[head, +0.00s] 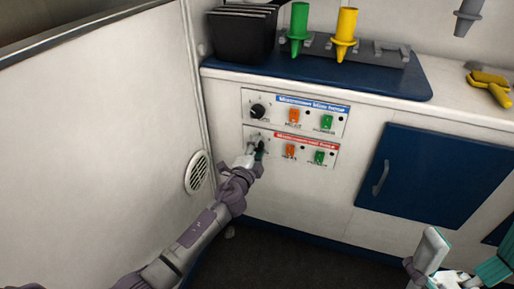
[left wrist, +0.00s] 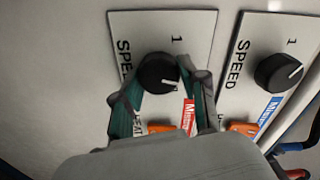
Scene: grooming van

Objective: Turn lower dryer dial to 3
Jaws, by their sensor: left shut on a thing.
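The lower dryer panel (head: 326,160), with a red label strip, is on the white cabinet front. Its black speed dial shows in the left wrist view (left wrist: 157,73), beside a printed 1; the other numbers are hidden or unreadable. My left gripper (head: 258,150) reaches this dial from the front. In the left wrist view its two teal-grey fingers (left wrist: 163,88) are on either side of the dial, shut on it. The dial's pointer is hard to make out. In the head view the gripper mostly hides the dial. My right gripper (head: 428,262) is at the bottom right, away from the panels.
The upper dryer panel (head: 337,120), with a blue label, has its own black dial (head: 257,111) close above. Orange and green switches sit right of the dials. A blue cabinet door (head: 425,175) is to the right. A round vent (head: 197,172) is on the left wall.

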